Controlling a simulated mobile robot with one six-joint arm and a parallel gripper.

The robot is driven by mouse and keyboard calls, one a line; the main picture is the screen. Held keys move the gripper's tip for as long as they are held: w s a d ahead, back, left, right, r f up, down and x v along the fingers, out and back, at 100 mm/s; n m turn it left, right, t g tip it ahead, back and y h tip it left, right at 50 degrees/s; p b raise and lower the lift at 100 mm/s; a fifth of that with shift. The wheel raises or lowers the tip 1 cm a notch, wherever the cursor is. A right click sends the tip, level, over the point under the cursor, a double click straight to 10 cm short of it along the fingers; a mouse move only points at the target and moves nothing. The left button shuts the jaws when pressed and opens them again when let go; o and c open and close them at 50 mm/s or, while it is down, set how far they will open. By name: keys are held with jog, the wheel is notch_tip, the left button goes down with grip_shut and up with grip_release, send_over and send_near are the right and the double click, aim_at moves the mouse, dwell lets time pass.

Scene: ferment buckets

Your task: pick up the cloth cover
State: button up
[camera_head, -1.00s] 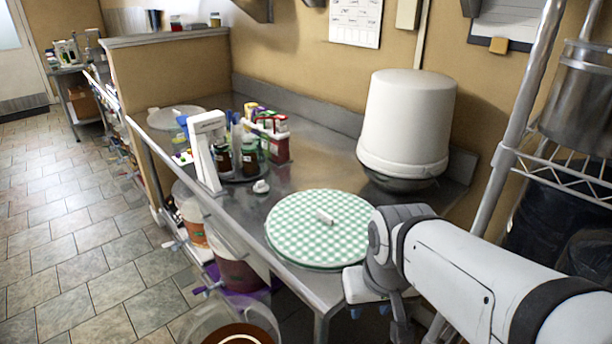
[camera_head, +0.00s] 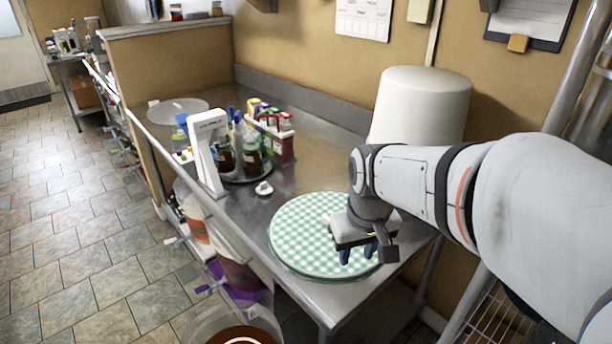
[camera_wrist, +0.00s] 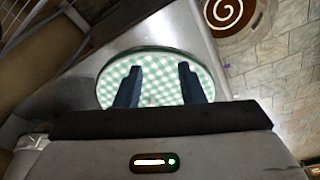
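The cloth cover (camera_head: 298,232) is a round green-and-white checked disc lying flat near the front end of the metal counter. In the wrist view the cloth cover (camera_wrist: 157,78) lies beyond my fingertips. My gripper (camera_head: 357,254) is over the right part of the cover in the head view and hides that part. In the wrist view my gripper (camera_wrist: 159,68) shows two dark fingers spread apart with only the checked cloth seen between them. Whether the fingers touch the cover cannot be told. The small white piece on the cover is mostly hidden by my gripper.
A large white bucket (camera_head: 421,108) stands upside down behind my arm. A tray of bottles and a white device (camera_head: 207,150) stand to the left on the counter (camera_head: 322,170). Buckets (camera_head: 236,280) stand below the counter's left edge. A small white item (camera_head: 264,188) lies near the cover.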

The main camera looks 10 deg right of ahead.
jog(key=w+f+n+p, duration=0.1)
jog(key=w+p, duration=0.1)
jog(key=w, duration=0.5)
jog(key=w+f+n+g+p, duration=0.1)
jog(key=w+n+p, duration=0.1)
jog(key=w, duration=0.6)
jog(key=w+f+n+g+p, duration=0.1)
jog(key=w+f+p, duration=0.1)
jog(key=w, duration=0.6)
jog(key=shift+n, duration=0.4)
jog(key=shift+w+f+p, duration=0.3)
jog(key=shift+w+f, duration=0.05)
jog(key=shift+f, duration=0.2)
jog(key=f, duration=0.2)
jog(key=f+p, duration=0.1)
jog(key=f, duration=0.2)
jog(key=f+p, duration=0.1)
jog(key=f, duration=0.1)
jog(key=shift+s+f, duration=0.15)
jog(key=shift+s, duration=0.15)
grip_shut()
